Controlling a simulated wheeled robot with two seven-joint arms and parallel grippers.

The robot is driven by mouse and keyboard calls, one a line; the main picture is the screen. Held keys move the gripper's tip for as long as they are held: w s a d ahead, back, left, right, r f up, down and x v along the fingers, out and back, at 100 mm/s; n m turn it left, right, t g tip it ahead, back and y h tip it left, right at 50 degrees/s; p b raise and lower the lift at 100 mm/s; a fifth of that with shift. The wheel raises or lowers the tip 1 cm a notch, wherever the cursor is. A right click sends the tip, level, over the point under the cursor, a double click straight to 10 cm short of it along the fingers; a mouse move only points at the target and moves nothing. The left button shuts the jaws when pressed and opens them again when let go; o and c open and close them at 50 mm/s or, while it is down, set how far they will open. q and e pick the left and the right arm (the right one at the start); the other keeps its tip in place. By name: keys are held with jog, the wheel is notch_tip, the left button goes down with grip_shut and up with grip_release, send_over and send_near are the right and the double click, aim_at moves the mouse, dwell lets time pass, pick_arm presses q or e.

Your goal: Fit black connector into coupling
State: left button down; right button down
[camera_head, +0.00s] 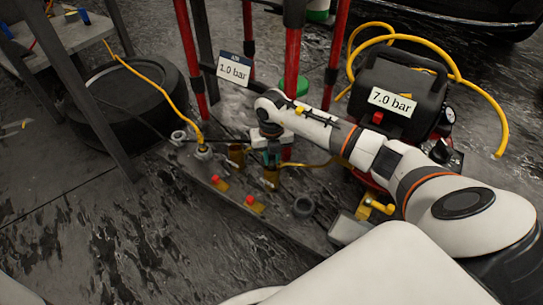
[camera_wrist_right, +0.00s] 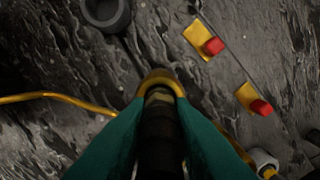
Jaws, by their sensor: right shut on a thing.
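My right gripper (camera_head: 270,160) points down over the metal base plate in the head view. In the right wrist view its green fingers (camera_wrist_right: 160,150) are shut on the black connector (camera_wrist_right: 160,128), held between them. A brass-yellow coupling ring (camera_wrist_right: 160,80) shows at the connector's far end; I cannot tell whether the connector sits inside it or just above it. In the head view the gripper hides most of the connector, and a brass piece (camera_head: 270,178) shows right below the fingers. My left gripper is not in view.
Red posts (camera_head: 291,60) stand behind. A compressor marked 7.0 bar (camera_head: 400,85) is at right, a tyre (camera_head: 130,105) at left. A yellow hose (camera_wrist_right: 50,97) runs near the gripper.

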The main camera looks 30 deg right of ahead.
jog(key=c, duration=1.3)
grip_release()
jog(key=shift+o, duration=0.2)
